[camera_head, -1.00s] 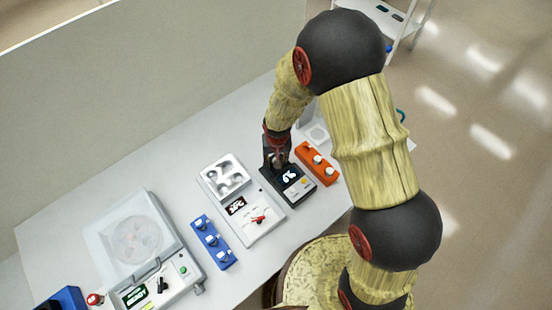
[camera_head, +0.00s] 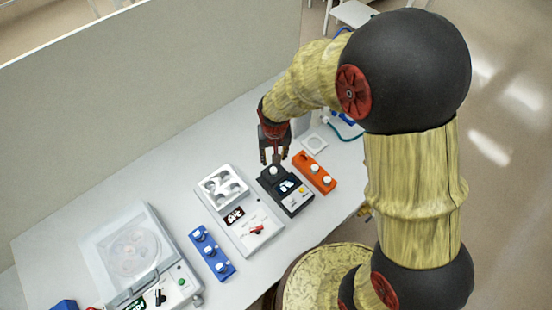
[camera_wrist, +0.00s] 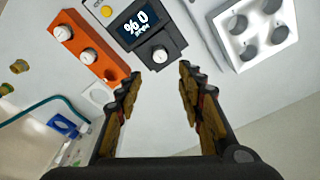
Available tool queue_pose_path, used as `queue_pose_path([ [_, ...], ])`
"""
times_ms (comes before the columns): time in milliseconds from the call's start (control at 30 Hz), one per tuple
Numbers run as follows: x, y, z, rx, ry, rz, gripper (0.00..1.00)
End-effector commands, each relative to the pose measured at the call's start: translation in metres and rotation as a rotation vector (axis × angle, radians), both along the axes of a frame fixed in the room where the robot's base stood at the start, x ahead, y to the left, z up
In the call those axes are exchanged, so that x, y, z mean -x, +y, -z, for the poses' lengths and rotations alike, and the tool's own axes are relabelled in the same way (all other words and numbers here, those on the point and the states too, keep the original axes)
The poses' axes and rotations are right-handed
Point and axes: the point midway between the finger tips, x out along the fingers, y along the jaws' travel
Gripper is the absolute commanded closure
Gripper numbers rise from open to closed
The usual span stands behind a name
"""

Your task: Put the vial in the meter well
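The vial shows as a white cap (camera_head: 273,171) standing upright in the well of the black meter (camera_head: 291,201). The cap also shows in the wrist view (camera_wrist: 159,54), sitting in the dark well housing beside the lit display (camera_wrist: 136,22). The vial's body is hidden inside the well. My gripper (camera_head: 275,160) is open and empty, just behind and above the meter. In the wrist view its fingers (camera_wrist: 160,73) are spread wide, apart from the cap with nothing between them.
An orange rack (camera_head: 307,176) with white-capped vials stands right of the meter. A white device with round wells (camera_head: 234,190) stands left, then a blue rack (camera_head: 211,251) with several capped vials and a clear-lidded machine (camera_head: 128,248).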

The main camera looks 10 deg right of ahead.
Motion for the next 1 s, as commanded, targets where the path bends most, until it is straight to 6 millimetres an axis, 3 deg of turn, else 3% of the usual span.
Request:
queue_pose_path([
  [267,0.0,-0.003,-0.014,-0.002,-0.009,0.002,0.62],
  [367,0.001,-0.014,-0.042,-0.009,-0.036,0.004,0.62],
  [467,0.009,-0.033,-0.087,-0.016,-0.078,0.009,0.62],
  [700,0.058,-0.085,-0.191,-0.024,-0.192,0.012,0.62],
  [900,0.117,-0.119,-0.249,-0.017,-0.285,0.013,0.62],
  [1000,0.145,-0.13,-0.266,-0.01,-0.323,0.011,0.62],
])
